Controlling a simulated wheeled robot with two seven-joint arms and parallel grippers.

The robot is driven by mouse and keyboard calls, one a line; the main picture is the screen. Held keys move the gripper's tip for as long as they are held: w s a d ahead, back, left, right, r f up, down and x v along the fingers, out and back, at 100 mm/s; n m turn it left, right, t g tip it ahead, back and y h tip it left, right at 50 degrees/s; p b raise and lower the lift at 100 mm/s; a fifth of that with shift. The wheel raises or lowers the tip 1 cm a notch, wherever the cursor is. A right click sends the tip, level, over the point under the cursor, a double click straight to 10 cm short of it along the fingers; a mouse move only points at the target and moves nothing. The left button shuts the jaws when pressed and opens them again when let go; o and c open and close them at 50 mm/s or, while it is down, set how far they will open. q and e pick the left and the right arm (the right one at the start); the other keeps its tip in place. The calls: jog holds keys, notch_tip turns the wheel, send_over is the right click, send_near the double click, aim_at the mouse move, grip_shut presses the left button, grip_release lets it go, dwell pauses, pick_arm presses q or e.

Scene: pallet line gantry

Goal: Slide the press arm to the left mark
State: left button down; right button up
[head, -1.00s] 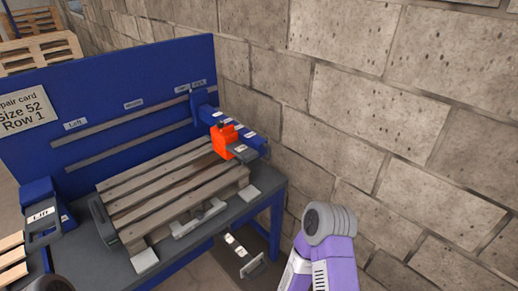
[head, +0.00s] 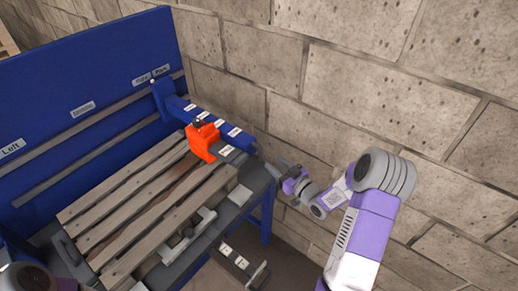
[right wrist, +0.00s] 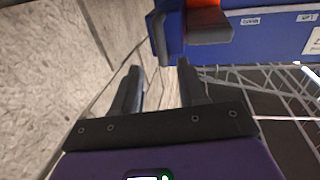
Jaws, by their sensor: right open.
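The blue press arm (head: 235,134) sticks out from the rail on the blue back panel, at the right end of the bench. An orange press head (head: 203,138) sits on it, above the pallet's right end. The Left label (head: 12,148) is at the panel's far left. My right gripper (head: 278,170) is just off the press arm's near end, close to the wall. In the right wrist view its fingers (right wrist: 160,82) are apart with nothing between them, and blue structure (right wrist: 172,38) lies ahead of them. My left gripper is not in view.
A slatted wooden pallet (head: 140,205) lies on the bench under the rail. Other labels, including a middle one (head: 83,110), mark the panel. A block wall (head: 400,90) stands close on the right. A grey tray-like part (head: 238,264) shows by the bench's front.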

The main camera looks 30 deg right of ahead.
jog(key=w+a, duration=0.1)
jog(key=w, duration=0.5)
jog(key=shift+w+a, duration=0.25)
jog(key=shift+a, duration=0.05)
grip_shut()
